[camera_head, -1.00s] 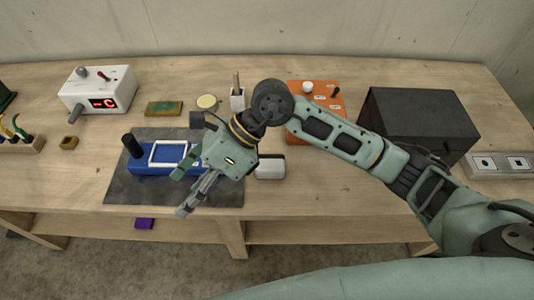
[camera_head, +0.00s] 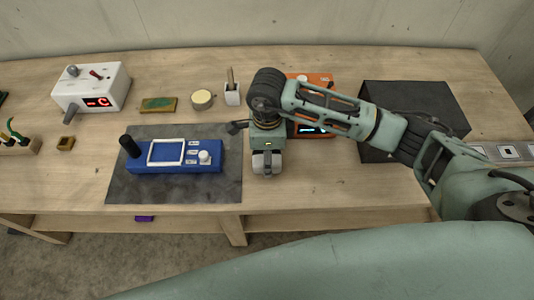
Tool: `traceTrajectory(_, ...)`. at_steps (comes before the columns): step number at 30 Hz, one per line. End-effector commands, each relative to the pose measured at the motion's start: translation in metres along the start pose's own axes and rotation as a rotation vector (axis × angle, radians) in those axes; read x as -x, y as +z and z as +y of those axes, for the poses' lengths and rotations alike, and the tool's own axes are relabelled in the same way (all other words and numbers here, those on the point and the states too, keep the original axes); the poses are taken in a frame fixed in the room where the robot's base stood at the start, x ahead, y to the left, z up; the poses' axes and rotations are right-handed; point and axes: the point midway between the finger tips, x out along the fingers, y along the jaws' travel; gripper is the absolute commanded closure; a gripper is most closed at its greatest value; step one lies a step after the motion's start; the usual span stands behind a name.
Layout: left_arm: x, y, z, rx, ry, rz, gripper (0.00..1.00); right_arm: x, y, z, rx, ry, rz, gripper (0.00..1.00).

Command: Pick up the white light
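A small white block-shaped thing with a dark top, which may be the white light (camera_head: 276,158), stands on the table just right of the dark mat. My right gripper (camera_head: 267,164) points down over it and covers most of it. The fingers are seen from above and overlap the white thing, so I cannot tell whether they are open or shut on it. My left gripper is not in view.
A blue device (camera_head: 174,170) with a screen, black knob and white knob lies on the dark mat (camera_head: 120,190). An orange box (camera_head: 325,82) and a large black box (camera_head: 415,105) stand right. A white box with red digits (camera_head: 92,88) stands back left.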

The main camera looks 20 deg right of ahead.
Motion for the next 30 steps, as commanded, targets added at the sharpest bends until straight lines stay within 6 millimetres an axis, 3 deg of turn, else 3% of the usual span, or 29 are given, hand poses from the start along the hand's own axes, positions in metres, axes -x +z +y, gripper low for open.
traceTrajectory(9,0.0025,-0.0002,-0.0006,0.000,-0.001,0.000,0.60,-0.0093,0.0002,0.0002,0.000,-0.001,0.000,0.35)
traceTrajectory(27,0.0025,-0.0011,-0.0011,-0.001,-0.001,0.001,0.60,-0.0087,0.0004,0.0003,0.000,0.000,-0.001,0.87)
traceTrajectory(30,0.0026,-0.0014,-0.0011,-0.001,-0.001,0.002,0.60,-0.0084,0.0005,0.0001,0.000,-0.001,-0.001,0.87)
